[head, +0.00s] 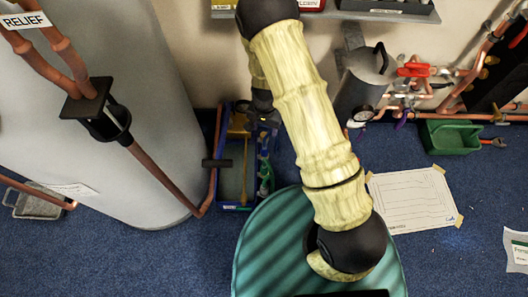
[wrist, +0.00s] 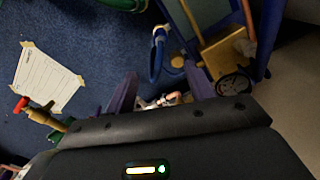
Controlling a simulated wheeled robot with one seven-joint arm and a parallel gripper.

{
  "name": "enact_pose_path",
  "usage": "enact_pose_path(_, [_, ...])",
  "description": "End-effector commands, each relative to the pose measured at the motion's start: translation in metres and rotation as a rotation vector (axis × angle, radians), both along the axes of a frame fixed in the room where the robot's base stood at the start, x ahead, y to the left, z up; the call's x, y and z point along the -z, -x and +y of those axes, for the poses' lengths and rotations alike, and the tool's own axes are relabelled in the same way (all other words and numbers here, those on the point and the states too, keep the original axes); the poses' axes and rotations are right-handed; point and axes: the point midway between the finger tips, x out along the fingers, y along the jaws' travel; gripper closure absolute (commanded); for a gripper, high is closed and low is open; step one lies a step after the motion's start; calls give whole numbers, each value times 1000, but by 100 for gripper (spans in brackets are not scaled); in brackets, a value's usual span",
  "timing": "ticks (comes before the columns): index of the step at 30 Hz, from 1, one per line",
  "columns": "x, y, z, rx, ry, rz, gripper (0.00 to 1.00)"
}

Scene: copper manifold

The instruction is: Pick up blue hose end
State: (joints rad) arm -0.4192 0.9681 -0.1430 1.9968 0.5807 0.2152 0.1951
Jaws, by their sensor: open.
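A blue hose (wrist: 155,62) shows as a narrow loop in the upper middle of the wrist view, with a pale fitting near its upper end. I cannot tell for sure which part is the hose end. My gripper (wrist: 161,92) is open, its two purple fingers apart at the lower middle of the wrist view. The hose lies beyond the fingertips and is not between them. Small copper and white parts show in the gap between the fingers, at unclear depth. In the head view my arm hides most of the gripper, above a blue crate (head: 236,207).
The crate stands on blue carpet beside a large grey tank (head: 150,150) and a copper pipe (head: 212,160). A taped paper sheet (head: 412,200) lies on the right, with a green bin (head: 450,137) behind it. A red-handled valve (head: 413,70) and pipework line the wall.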

Motion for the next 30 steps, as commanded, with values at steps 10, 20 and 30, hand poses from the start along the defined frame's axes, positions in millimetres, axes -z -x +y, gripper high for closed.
enact_pose_path(10, [65,1,-1,1,1,4,46])
enact_pose_path(20, [114,0,0,1,0,1,46])
enact_pose_path(30, [115,0,0,0,0,0,46])
